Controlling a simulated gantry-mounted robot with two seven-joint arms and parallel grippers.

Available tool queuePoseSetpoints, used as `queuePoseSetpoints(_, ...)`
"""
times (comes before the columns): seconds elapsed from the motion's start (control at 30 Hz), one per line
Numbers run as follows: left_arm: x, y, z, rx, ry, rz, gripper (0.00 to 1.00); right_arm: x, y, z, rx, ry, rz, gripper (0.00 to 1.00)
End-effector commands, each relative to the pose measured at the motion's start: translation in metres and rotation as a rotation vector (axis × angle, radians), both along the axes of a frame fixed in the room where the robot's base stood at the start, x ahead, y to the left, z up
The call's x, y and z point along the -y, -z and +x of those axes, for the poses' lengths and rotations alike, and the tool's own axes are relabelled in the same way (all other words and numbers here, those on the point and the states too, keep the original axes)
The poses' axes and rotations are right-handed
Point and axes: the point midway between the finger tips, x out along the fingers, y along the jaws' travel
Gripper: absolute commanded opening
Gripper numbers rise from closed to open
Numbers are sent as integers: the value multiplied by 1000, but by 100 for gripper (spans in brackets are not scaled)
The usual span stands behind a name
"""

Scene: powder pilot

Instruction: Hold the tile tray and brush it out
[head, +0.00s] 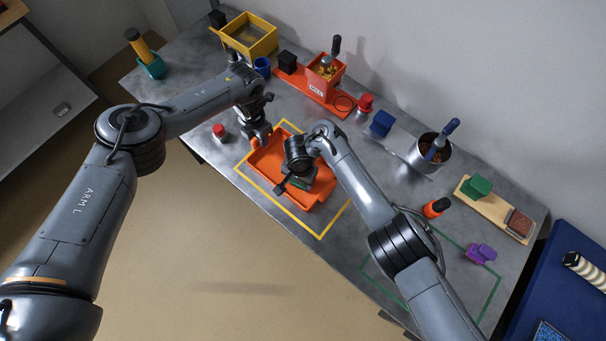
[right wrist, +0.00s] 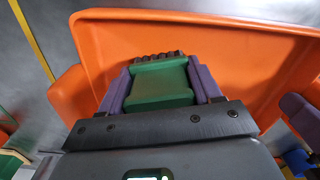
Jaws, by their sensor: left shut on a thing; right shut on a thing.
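The orange tile tray (head: 266,164) lies inside the yellow outline on the metal bench in the head view. It also fills much of the right wrist view (right wrist: 215,38). My left gripper (head: 258,138) is at the tray's upper left edge, shut on its rim; the arm partly hides the grip. My right gripper (head: 298,186) is over the tray, shut on a green brush (right wrist: 160,85) with dark bristles. The bristles point into the tray; whether they touch its floor I cannot tell. My right wrist hides part of the tray in the head view.
Behind the tray stand an orange mill (head: 325,72), a yellow bin (head: 250,35) and a metal pot (head: 428,155). A red-capped item (head: 219,131) sits left of the tray. An orange-and-black bottle (head: 436,207) and a purple block (head: 480,254) stand to the right, near the green outline.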

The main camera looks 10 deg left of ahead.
Motion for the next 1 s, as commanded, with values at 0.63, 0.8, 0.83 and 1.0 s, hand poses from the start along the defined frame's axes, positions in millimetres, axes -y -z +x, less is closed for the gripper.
queuePoseSetpoints(0.63,1,-2,3,6,-1,-3,0,-4,4,-15,-10,-1,-4,12)
queuePoseSetpoints(0.8,1,-2,2,5,-1,-4,0,2,3,-4,-9,2,-6,12)
queuePoseSetpoints(0.83,1,-2,2,5,0,-4,0,4,3,-2,-9,4,-7,12)
queuePoseSetpoints(1.0,1,-1,2,4,0,-2,0,9,2,8,-7,4,-8,12)
